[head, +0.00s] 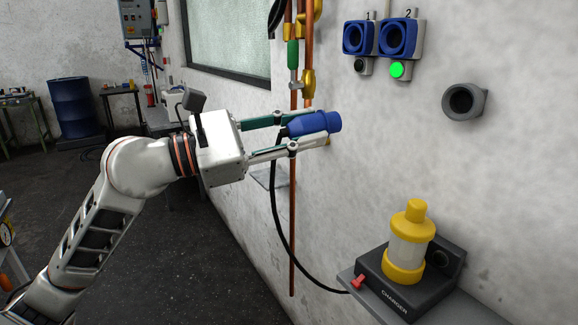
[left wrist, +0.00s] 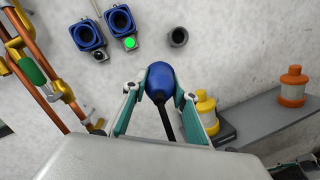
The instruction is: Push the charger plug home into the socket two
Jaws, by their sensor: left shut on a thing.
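The blue charger plug (head: 316,124) is held between the fingers of my left gripper (head: 312,134), clear of the wall. It also shows in the left wrist view (left wrist: 160,82), with a finger on each side and its black cable running back towards the wrist. Socket two (head: 398,39) is a blue round-mouthed socket high on the wall, above and right of the plug. A lit green button (head: 397,70) sits under it. In the left wrist view, socket two (left wrist: 119,20) is above and left of the plug, apart from it. My right gripper is not in view.
Socket one (head: 358,37) is just left of socket two. An empty dark holder (head: 463,101) sits on the wall to the right. Copper pipes (head: 294,200) run behind the plug. The charger (head: 400,285), holding a yellow-capped lantern-like unit (head: 407,245), stands on a shelf lower right.

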